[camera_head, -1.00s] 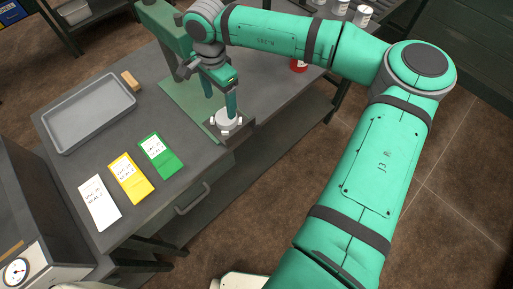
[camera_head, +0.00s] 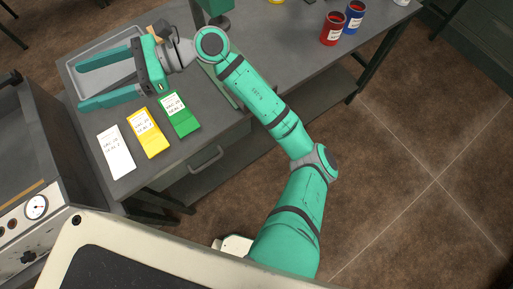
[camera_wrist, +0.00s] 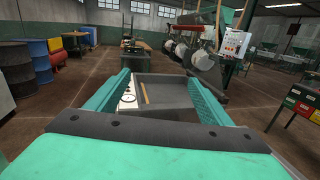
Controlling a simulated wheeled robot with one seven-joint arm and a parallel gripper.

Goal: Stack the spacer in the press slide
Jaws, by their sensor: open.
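My gripper (camera_head: 80,84) is open and empty, with its two long green fingers pointing left over the grey tray (camera_head: 97,42) on the bench. In the wrist view my gripper (camera_wrist: 158,80) also shows spread fingers with nothing held between them. Part of the green press (camera_head: 214,6) shows at the top edge. Its green base plate (camera_head: 214,86) shows beside my arm. My arm covers the area of the press slide, so I cannot see the slide or what sits on it. I cannot make out a spacer in these views.
White (camera_head: 115,152), yellow (camera_head: 148,134) and green (camera_head: 179,114) labelled cards lie on the bench in front of the tray. Red (camera_head: 332,28) and blue (camera_head: 354,17) cans stand on the right. A box with a gauge (camera_head: 36,207) stands at left. Open floor lies right.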

